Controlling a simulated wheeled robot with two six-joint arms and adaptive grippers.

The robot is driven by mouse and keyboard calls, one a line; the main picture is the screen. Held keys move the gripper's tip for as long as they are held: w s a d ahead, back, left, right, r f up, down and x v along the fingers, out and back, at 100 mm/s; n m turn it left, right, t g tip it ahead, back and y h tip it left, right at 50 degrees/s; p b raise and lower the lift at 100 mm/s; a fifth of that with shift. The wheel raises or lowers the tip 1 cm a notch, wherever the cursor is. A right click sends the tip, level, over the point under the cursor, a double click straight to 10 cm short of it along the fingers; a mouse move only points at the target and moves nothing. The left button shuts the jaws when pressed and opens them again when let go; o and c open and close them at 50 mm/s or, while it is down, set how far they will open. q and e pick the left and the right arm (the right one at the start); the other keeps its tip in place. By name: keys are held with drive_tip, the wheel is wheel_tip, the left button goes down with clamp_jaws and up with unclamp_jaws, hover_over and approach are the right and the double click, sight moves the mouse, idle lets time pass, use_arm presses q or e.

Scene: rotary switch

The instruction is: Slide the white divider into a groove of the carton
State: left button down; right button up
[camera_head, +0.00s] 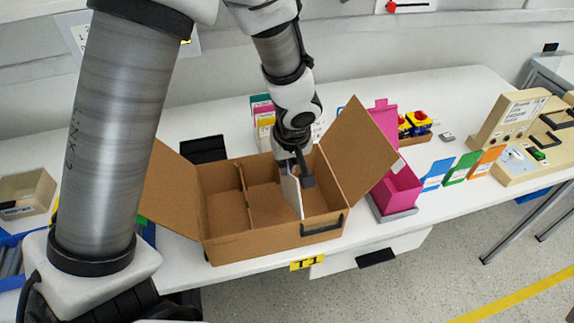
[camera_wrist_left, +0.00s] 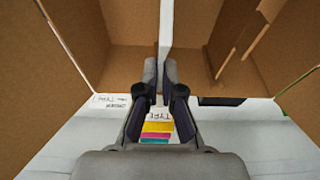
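The open brown carton (camera_head: 225,246) stands on the white table with its side flaps spread. A brown cardboard partition (camera_head: 243,184) divides its left part; carton walls also fill the wrist view (camera_wrist_left: 75,35). The thin white divider (camera_head: 291,194) is upright inside the right part of the carton, its top near the rim. My left gripper (camera_head: 299,172) is above the carton, shut on the divider's upper edge; in the wrist view its fingers (camera_wrist_left: 165,78) pinch the divider (camera_wrist_left: 166,22) from both sides. The divider's lower edge is hidden, so its seating in a groove cannot be told.
A magenta box (camera_head: 397,190) stands close to the carton's right flap (camera_head: 358,150). Blue, green and orange cards (camera_head: 461,167) stand further right, before a beige console (camera_head: 510,125).

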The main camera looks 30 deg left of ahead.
sight(287, 176)
use_arm(q)
drive_tip(key=f+b, duration=0.3)
drive_tip(key=shift+s+d+f, duration=0.1)
drive_tip(key=shift+s+f, duration=0.15)
drive_tip(key=shift+s, duration=0.15)
drive_tip(key=c, duration=1.5)
unclamp_jaws()
drive_tip(key=shift+o, duration=1.3)
drive_tip(key=shift+w, duration=0.2)
drive_tip(key=shift+w+a+f, duration=0.1)
drive_tip(key=shift+w+a, duration=0.1)
drive_tip(key=shift+s+d+r, duration=0.1)
drive_tip(key=shift+s+r, duration=0.05)
drive_tip(key=shift+r, duration=0.1)
